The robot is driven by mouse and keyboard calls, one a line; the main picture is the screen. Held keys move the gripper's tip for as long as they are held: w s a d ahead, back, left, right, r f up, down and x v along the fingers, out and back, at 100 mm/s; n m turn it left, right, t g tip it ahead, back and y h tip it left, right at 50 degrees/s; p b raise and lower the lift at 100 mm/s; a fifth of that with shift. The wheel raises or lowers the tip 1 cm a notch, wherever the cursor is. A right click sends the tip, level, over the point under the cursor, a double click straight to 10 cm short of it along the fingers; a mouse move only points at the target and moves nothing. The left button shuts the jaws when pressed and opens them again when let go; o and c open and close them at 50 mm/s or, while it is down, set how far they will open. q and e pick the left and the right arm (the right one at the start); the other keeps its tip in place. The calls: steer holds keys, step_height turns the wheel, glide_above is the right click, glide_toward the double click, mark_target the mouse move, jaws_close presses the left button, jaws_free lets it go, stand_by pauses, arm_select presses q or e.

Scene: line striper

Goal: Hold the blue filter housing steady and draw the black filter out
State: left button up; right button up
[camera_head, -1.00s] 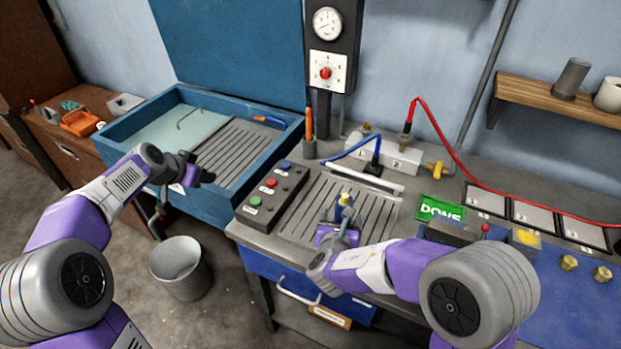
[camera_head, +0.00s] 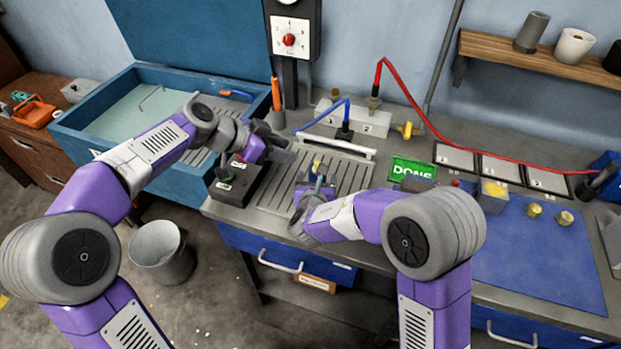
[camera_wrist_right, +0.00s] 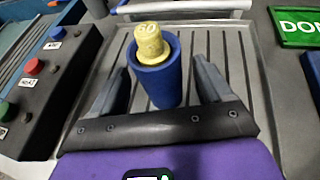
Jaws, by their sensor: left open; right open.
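The blue filter housing (camera_wrist_right: 157,78) stands upright on the ribbed grey drainboard in the right wrist view. A yellow plug-like piece marked "60" (camera_wrist_right: 148,40) sits in its top; I see no black filter in it. My right gripper (camera_wrist_right: 166,82) is open, with one finger on each side of the housing and visible gaps. In the head view my right gripper (camera_head: 314,182) largely hides the housing, and the yellow top shows (camera_head: 317,166). My left gripper (camera_head: 284,148) is open and empty, above the button box side of the drainboard, left of the housing.
A black button box (camera_head: 246,182) lies left of the ribbed drainboard (camera_head: 350,178). A white bar (camera_head: 335,146) and a valve block (camera_head: 372,122) with blue and red hoses stand behind. A green DONE sign (camera_head: 412,170) is to the right. A bin (camera_head: 165,250) stands on the floor.

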steer(key=shift+x, duration=1.8)
steer(key=c, duration=1.3)
arm_select(q)
steer(key=shift+o, duration=0.7)
